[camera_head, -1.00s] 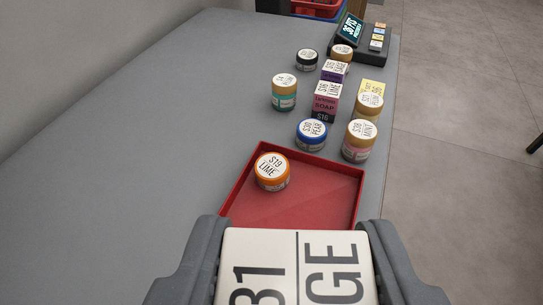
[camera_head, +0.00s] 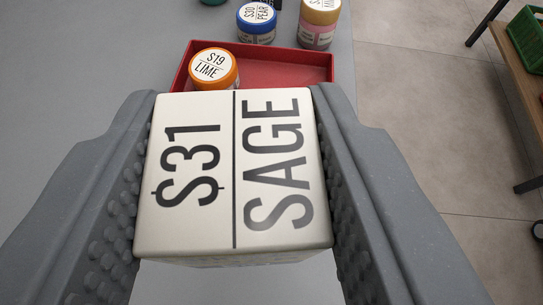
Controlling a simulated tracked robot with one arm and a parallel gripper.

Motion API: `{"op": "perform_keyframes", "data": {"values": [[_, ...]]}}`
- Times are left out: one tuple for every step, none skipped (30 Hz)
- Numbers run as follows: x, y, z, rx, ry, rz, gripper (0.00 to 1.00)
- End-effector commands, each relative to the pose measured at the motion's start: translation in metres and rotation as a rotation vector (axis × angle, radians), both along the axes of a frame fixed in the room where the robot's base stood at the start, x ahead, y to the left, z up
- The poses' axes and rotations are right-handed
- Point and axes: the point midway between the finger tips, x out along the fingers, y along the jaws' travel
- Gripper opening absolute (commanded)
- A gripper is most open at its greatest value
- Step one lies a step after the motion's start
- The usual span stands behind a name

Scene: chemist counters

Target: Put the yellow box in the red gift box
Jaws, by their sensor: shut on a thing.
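My gripper (camera_head: 234,105) is shut on a box (camera_head: 190,230) with a pale top label that reads "$31 SAGE". The box sits level between the two ridged fingers, and its sides are mostly hidden, so I cannot tell their colour. The red gift box (camera_head: 285,68), a shallow open red tray, lies on the grey counter just beyond the held box. The held box and fingers hide its near part. An orange-lidded jar (camera_head: 213,68) marked "$19 LIME" stands in its left part; the visible right part is empty.
Behind the tray stand a blue-lidded jar (camera_head: 256,22) and a gold-lidded pink jar (camera_head: 320,22). The grey counter (camera_head: 90,65) is clear to the left. Its right edge drops to the floor, where a wooden shelf with a green crate (camera_head: 526,38) stands.

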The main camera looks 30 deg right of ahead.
Motion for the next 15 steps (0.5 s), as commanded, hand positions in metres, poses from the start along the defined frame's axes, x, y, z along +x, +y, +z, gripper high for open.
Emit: {"op": "perform_keyframes", "data": {"values": [[-0.009,0.001,-0.017,-0.008,0.006,-0.026,0.14],[-0.015,0.0,-0.026,-0.007,0.006,-0.048,0.14],[-0.022,-0.002,-0.036,-0.007,0.006,-0.076,0.14],[-0.028,-0.005,-0.042,-0.007,0.004,-0.097,0.14],[-0.033,-0.007,-0.047,-0.006,0.004,-0.115,0.14],[-0.038,-0.01,-0.051,-0.005,0.001,-0.135,0.14],[-0.041,-0.012,-0.053,-0.004,-0.001,-0.146,0.14],[-0.044,-0.013,-0.056,-0.002,-0.001,-0.157,0.14],[-0.046,-0.015,-0.058,0.001,-0.002,-0.166,0.14],[-0.046,-0.016,-0.059,0.001,-0.002,-0.172,0.14],[-0.045,-0.016,-0.06,0.001,-0.003,-0.176,0.14],[-0.042,-0.016,-0.06,0.002,-0.003,-0.18,0.14],[-0.039,-0.016,-0.061,0.002,-0.004,-0.181,0.14],[-0.034,-0.016,-0.061,0.003,-0.006,-0.181,0.14],[-0.026,-0.015,-0.062,0.004,-0.008,-0.182,0.14]]}}
